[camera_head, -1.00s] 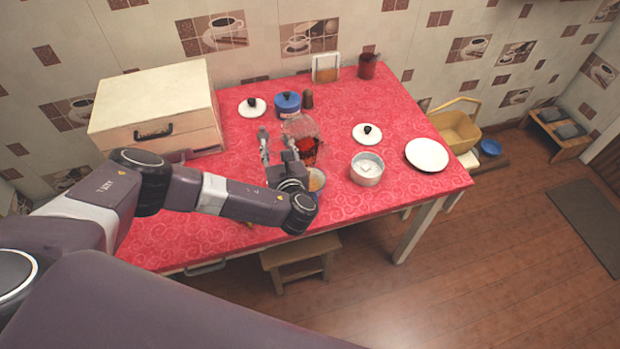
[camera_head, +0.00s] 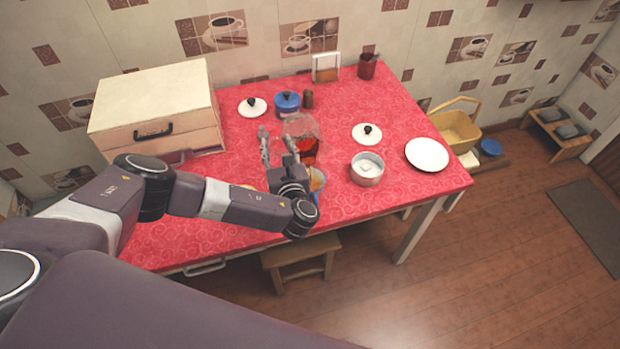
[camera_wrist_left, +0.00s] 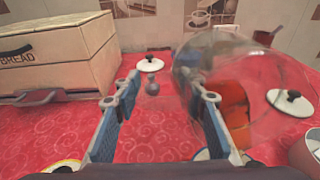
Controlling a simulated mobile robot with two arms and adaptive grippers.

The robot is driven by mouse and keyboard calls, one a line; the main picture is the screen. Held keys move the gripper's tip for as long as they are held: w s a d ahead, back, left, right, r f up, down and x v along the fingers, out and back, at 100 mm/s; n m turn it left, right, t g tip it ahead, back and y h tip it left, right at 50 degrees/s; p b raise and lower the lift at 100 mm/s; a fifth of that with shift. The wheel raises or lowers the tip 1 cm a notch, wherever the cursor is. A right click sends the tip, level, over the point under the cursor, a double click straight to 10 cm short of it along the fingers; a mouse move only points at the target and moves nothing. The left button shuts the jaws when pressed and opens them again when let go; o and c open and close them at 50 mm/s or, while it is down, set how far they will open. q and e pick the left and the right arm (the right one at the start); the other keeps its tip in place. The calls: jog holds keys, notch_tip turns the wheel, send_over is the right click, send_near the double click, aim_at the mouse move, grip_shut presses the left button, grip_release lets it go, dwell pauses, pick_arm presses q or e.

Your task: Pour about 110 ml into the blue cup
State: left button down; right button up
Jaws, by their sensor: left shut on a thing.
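A clear glass jug (camera_head: 299,126) with red liquid (camera_head: 307,147) is at my left gripper (camera_head: 277,147). The jug looks tilted. In the left wrist view the jug (camera_wrist_left: 200,55) and its red liquid (camera_wrist_left: 236,104) are right of the gripper (camera_wrist_left: 160,95). The gripper is shut on the jug; the fingers stand apart, and the exact grip on the clear glass is hard to see. A cup (camera_head: 319,180), which looks blue, stands just in front of the jug, partly hidden by my wrist. Orange-brown content shows inside it. My right gripper is not in view.
Right of the jug are a white pot (camera_head: 367,171), a lid (camera_head: 367,134) and a white plate (camera_head: 427,154). Behind are a blue pot (camera_head: 287,108), a dark shaker (camera_head: 308,99) and another lid (camera_head: 252,108). A bread box (camera_head: 160,110) fills the back left.

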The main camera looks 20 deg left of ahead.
pick_arm(q)
jog(key=shift+b, duration=0.35)
dwell(0.3)
jog(key=shift+w+a+g+h+p, duration=0.3)
jog(key=shift+w+g+p, duration=0.2)
jog(key=shift+w+a+g+h+p, duration=0.3)
jog(key=shift+w+g+p, duration=0.2)
jog(key=shift+f+g+p, duration=0.3)
jog(key=shift+f+p, duration=0.15)
jog(key=shift+p, duration=0.35)
jog(key=shift+f+h, duration=0.3)
jog(key=shift+g+p, duration=0.5)
jog(key=shift+p, duration=0.3)
jog(key=shift+w+f+g+h+p, duration=0.1)
jog(key=shift+f+g+h+p, duration=0.35)
jog(key=shift+f, duration=0.2)
